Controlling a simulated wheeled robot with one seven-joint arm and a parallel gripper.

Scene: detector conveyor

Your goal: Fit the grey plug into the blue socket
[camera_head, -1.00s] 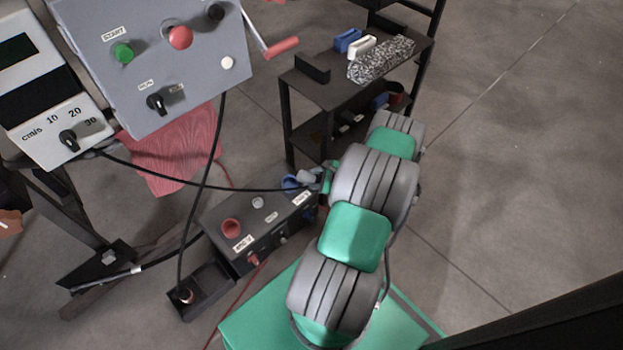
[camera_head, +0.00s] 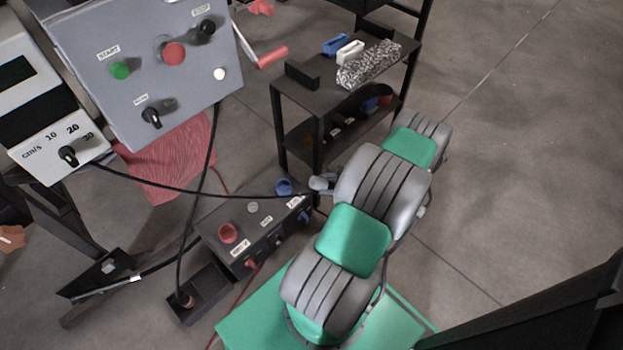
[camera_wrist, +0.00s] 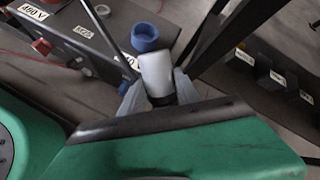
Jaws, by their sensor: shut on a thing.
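The grey plug (camera_wrist: 157,72) is a pale cylinder between my gripper's fingers in the wrist view, its far end pointing up at the blue socket. My gripper (camera_wrist: 160,95) is shut on its dark lower part. The blue socket (camera_wrist: 145,36) is a round cup just beyond the plug's end in that view; whether they touch there I cannot tell. In the head view the blue socket (camera_head: 284,187) sits at the back right of a dark box, and the plug (camera_head: 318,183) is just to its right, apart from it. My arm hides most of my gripper there.
The dark box (camera_head: 240,250) also carries a red socket (camera_head: 227,233) and a grey socket (camera_head: 253,207). A black cable (camera_head: 250,194) runs to the plug's area. A black shelf (camera_head: 290,95) with parts stands behind, close to my arm. A control panel (camera_head: 150,70) is at the left.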

